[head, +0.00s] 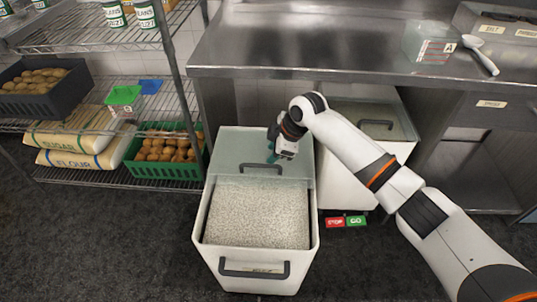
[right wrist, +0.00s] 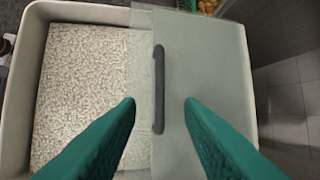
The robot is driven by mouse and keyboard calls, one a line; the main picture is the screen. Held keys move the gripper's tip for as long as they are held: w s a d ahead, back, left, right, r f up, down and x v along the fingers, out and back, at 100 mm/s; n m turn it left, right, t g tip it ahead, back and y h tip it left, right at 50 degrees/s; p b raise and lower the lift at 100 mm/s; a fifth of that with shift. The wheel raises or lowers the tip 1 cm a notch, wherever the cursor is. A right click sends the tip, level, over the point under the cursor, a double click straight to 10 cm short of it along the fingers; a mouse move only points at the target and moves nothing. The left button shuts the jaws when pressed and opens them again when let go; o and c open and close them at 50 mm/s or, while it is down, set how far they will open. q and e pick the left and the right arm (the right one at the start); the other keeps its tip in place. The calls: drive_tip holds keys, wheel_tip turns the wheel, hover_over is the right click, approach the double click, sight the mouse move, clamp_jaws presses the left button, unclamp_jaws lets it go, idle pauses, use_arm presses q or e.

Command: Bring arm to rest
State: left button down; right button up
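My right arm reaches in from the right in the head view. Its gripper (head: 274,152) is over the rear part of a white bin (head: 204,215). In the right wrist view the two green fingers of this gripper (right wrist: 160,101) are spread apart with nothing gripped. The dark handle (right wrist: 158,90) of the bin's lid (right wrist: 205,60) shows between and beyond the fingertips; I cannot tell the exact gap. The lid covers the rear of the bin. The front is open and shows pale grains (head: 258,213). My left gripper is not in view.
A second lidded bin (head: 365,160) stands right of the first, behind my arm. A wire shelf with sacks (head: 75,140) and a green crate (head: 165,172) is at left. A steel counter (head: 330,60) runs along the back. Dark floor is clear at front left.

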drive_tip(key=shift+d+r, duration=0.1)
drive_tip(key=shift+r, duration=0.25)
